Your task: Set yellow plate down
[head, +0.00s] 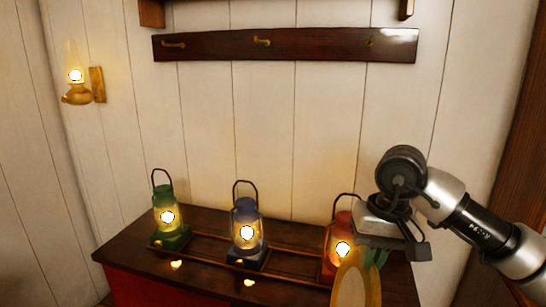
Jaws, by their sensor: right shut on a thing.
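The yellow plate (352,288) is seen nearly edge-on at the bottom of the head view, tilted upright, and its lower part is cut off by the frame. My right gripper (378,248) is shut on its upper edge and holds it in front of the red lantern. A small green patch shows beside the plate just under the jaws; I cannot tell what it belongs to. The plate hides part of the dark wooden counter top (205,273), and I cannot tell how high above it the plate is. My left gripper is not in view.
On the counter stand a lit green lantern (170,222), a blue lantern (247,240) and a red lantern (336,262), along a low wooden rail. A hook board (300,47) and a wall lamp (78,92) are on the plank wall.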

